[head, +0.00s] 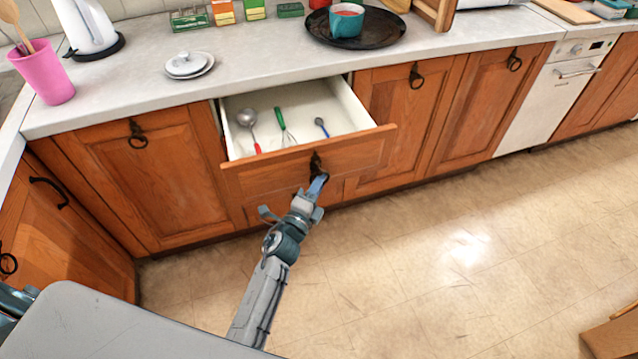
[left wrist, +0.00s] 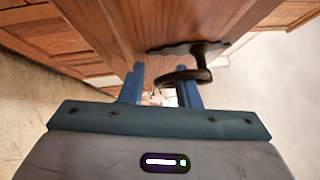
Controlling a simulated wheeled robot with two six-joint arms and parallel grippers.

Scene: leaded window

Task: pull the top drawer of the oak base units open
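The top drawer (head: 308,160) of the oak base units stands pulled out, its pale inside showing. A ladle with a red handle (head: 248,122), a green-handled whisk (head: 284,125) and a small blue-handled utensil (head: 321,127) lie in it. A dark ring handle (head: 316,163) hangs on its front. My left gripper (head: 318,184) is at this handle. In the left wrist view its two fingers (left wrist: 160,92) stand apart, with part of the ring handle (left wrist: 182,76) between them and close to the right finger. Whether they touch is unclear. My right gripper is not in view.
Oak cupboards (head: 136,180) flank the drawer on both sides. The worktop (head: 260,55) above holds a lidded white dish (head: 188,66), a pink utensil pot (head: 43,75) and a dark tray (head: 385,38) with a teal mug (head: 346,20). The tiled floor (head: 400,260) in front is clear.

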